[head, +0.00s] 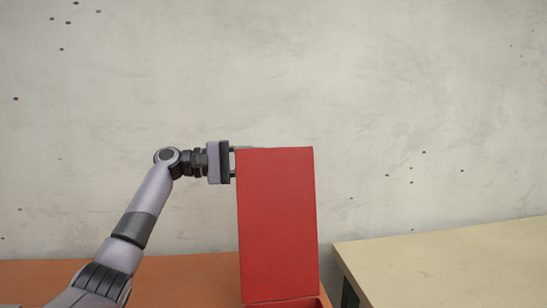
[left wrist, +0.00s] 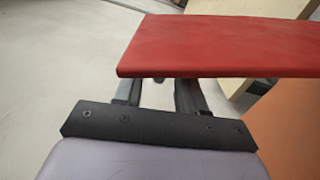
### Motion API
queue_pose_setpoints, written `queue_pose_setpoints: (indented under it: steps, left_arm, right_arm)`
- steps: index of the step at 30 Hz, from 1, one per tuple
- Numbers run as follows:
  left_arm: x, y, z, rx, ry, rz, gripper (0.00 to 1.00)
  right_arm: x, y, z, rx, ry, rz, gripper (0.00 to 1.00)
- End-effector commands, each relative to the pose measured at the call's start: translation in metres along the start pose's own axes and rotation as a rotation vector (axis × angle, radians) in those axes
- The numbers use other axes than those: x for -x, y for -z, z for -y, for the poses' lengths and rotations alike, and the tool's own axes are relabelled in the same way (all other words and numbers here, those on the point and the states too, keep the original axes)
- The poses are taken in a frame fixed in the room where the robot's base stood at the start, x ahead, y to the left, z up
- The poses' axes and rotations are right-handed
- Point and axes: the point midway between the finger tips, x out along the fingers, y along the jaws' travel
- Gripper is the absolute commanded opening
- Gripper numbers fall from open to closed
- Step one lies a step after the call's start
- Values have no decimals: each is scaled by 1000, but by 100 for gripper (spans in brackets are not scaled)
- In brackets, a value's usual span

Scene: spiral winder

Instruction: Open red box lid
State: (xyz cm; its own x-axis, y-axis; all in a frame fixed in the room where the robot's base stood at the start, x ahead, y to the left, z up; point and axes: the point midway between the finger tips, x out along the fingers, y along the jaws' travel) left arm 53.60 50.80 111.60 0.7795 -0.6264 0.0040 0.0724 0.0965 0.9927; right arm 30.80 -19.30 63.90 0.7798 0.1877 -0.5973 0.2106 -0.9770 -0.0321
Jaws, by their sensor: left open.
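The red box lid (head: 277,222) stands upright above the red box (head: 285,303), of which only a strip shows at the bottom edge of the head view. My left gripper (head: 236,162) is open at the lid's upper left edge, its fingers partly hidden by the lid. In the left wrist view the lid (left wrist: 220,46) crosses the upper right, and the left gripper's fingers (left wrist: 165,93) reach under or behind it. I cannot tell whether they touch it. My right gripper is not in view.
An orange-brown table (head: 190,280) lies under the box. A pale wooden table (head: 450,262) stands at the right, with a dark gap between them. A bare concrete wall (head: 400,90) fills the background. The space above the lid is clear.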

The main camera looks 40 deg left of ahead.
Motion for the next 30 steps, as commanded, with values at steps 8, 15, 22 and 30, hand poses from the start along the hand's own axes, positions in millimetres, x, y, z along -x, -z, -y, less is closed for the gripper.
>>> queue_pose_setpoints:
  steps: [8, 15, 22, 30]
  left_arm:
    - [-36, 0, -2, 0, -2, -1, 40]
    - [-42, 1, 0, -1, 0, -3, 40]
    - [-42, 1, 0, -1, 1, -3, 1]
    - [-42, -2, 1, -14, 4, -1, 0]
  right_arm:
    - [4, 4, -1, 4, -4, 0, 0]
    - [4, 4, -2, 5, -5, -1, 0]
    - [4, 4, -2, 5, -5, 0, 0]
    - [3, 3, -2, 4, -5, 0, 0]
